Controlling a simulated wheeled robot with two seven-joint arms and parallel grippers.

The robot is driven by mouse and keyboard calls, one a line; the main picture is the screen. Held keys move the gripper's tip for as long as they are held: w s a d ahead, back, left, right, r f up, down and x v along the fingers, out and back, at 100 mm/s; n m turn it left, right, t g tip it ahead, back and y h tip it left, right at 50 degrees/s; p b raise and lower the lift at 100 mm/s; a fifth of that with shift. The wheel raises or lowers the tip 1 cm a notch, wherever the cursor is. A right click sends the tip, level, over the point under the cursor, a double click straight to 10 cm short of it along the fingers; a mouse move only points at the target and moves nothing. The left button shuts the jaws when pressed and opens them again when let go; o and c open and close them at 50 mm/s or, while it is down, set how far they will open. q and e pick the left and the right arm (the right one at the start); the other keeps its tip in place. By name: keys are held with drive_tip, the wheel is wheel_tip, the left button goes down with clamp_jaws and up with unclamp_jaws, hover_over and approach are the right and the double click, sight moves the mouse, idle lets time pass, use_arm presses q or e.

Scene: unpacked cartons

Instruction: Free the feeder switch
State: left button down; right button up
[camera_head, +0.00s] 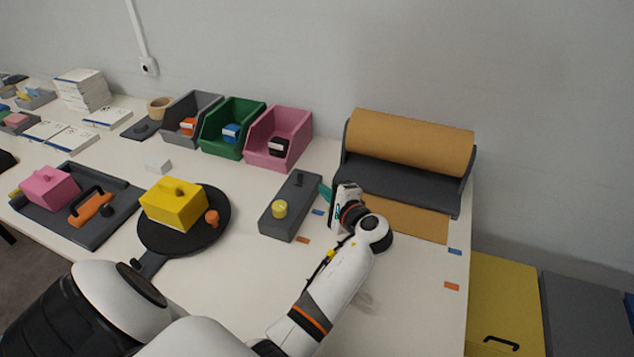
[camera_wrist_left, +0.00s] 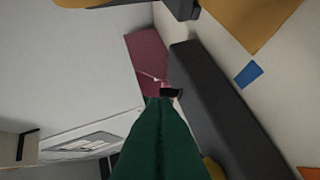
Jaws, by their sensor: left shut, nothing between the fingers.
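The feeder is a grey roll stand with a brown paper roll (camera_head: 410,140). In front of it to the left lies a long dark grey box (camera_head: 275,222) with a round yellow knob (camera_head: 279,209) and a small black lever (camera_head: 298,179), which I take to be the switch. My left gripper (camera_head: 325,193) has green fingers, shut and empty, just right of the box's far end. In the left wrist view the fingers (camera_wrist_left: 158,120) point at the black lever (camera_wrist_left: 172,92); whether they touch it I cannot tell. My right gripper is out of view.
Grey, green and pink bins (camera_head: 280,135) stand behind the box, the pink one closest. A black round board (camera_head: 215,235) with a yellow block (camera_head: 173,205) and a grey tray (camera_head: 90,235) lie left. The table is clear right of my forearm, apart from small coloured markers.

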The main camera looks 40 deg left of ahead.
sight(310, 185)
use_arm(q)
drive_tip(key=shift+w+f, duration=0.35)
drive_tip(key=shift+f, duration=0.3)
drive_tip(key=shift+w, duration=0.15)
drive_tip(key=shift+r, duration=0.15)
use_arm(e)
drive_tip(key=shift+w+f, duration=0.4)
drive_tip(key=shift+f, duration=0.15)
use_arm(q)
drive_tip(key=x, duration=1)
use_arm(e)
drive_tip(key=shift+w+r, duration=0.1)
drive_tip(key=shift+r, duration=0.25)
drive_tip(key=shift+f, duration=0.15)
use_arm(q)
drive_tip(key=shift+n+b, duration=0.3)
drive_tip(key=shift+b, duration=0.05)
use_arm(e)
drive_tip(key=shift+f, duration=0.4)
use_arm(q)
drive_tip(key=shift+s+t+y+b, duration=0.25)
drive_tip(key=shift+t+y+b, duration=0.1)
drive_tip(key=shift+t+y, duration=0.05)
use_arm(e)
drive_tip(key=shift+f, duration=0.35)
